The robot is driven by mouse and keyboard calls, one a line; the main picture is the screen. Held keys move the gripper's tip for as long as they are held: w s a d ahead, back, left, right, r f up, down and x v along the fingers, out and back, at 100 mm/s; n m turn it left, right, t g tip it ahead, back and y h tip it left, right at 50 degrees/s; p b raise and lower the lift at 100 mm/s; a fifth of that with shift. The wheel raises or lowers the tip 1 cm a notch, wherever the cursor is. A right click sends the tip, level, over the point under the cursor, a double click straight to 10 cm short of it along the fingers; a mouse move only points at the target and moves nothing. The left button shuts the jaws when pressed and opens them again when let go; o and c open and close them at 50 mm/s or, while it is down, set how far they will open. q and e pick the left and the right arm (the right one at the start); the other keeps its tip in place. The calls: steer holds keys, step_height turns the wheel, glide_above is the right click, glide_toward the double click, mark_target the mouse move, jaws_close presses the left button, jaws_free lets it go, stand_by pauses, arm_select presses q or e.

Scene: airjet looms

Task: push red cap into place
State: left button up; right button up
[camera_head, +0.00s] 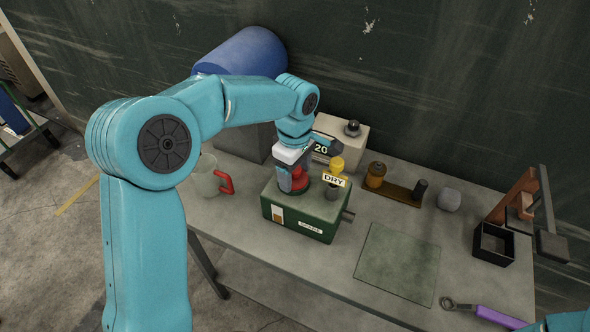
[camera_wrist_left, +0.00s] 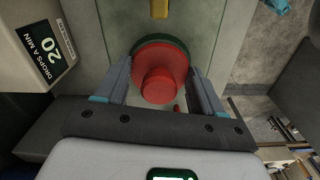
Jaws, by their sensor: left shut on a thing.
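The red cap (camera_wrist_left: 160,72) is round, with a wide flange and a narrower raised knob. It sits on top of the green-sided box (camera_head: 300,213); in the head view a bit of its red shows under the gripper. My left gripper (camera_head: 297,182) points down over the box top, and in the left wrist view its two fingers stand on either side of the cap, shut on it. A dark green ring shows along the cap's far edge. Whether the cap is fully seated cannot be told. My right gripper is out of view.
A "DRY" tag (camera_head: 334,180) and yellow knob stand close beside the gripper. A grey box with a "20" label (camera_head: 340,138) is behind. A jug with red handle (camera_head: 207,177) is left. A glass plate (camera_head: 398,262), black holder (camera_head: 493,244) and purple-handled wrench (camera_head: 499,317) lie right.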

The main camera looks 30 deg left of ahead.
arm_select(q)
steer(key=o, duration=1.1)
step_height(320, 180, up, 16)
steer(key=shift+s+r+p, duration=0.1)
steer(key=shift+r+p, duration=0.05)
steer(key=shift+p, duration=0.25)
